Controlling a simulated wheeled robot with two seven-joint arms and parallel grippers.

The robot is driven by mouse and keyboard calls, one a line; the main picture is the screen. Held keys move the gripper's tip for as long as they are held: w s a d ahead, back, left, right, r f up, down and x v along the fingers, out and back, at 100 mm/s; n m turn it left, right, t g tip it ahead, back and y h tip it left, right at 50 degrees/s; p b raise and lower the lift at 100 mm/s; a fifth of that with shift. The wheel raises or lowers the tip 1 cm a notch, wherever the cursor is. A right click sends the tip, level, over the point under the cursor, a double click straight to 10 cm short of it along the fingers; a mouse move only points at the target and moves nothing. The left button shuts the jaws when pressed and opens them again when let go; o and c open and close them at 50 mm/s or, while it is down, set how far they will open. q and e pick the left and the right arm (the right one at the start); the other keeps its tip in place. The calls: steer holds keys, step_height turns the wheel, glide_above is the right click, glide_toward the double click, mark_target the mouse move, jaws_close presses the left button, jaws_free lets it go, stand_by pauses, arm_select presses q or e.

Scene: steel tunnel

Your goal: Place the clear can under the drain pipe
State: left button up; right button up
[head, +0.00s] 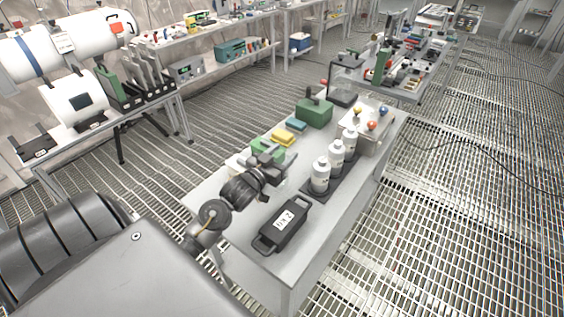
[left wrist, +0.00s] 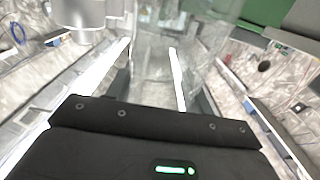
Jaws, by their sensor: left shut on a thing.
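My left gripper (head: 268,160) is above the near left part of the grey table, among the things standing there. In the left wrist view it is shut on the clear can (left wrist: 165,62), a see-through cylinder in front of the black gripper body. The can's outline is faint, and in the head view I cannot make it out against the gripper and table. I cannot pick out the drain pipe with certainty in either view. My right gripper is not in view.
A dark-framed clear box (head: 345,82) stands at the far end. Grated floor surrounds the table.

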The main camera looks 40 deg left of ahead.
mark_target(283, 161)
arm_select(q)
step_height(283, 161, down, 3)
steer(key=shift+w+a+f+p, duration=0.1)
steer(key=shift+a+p, duration=0.05)
steer(key=shift+p, duration=0.2)
steer(key=shift+f, duration=0.15)
steer(key=shift+f, duration=0.15)
steer(key=o, duration=1.3)
steer(key=shift+o, duration=0.2)
steer(key=s+b, duration=0.2)
steer(key=s, duration=1)
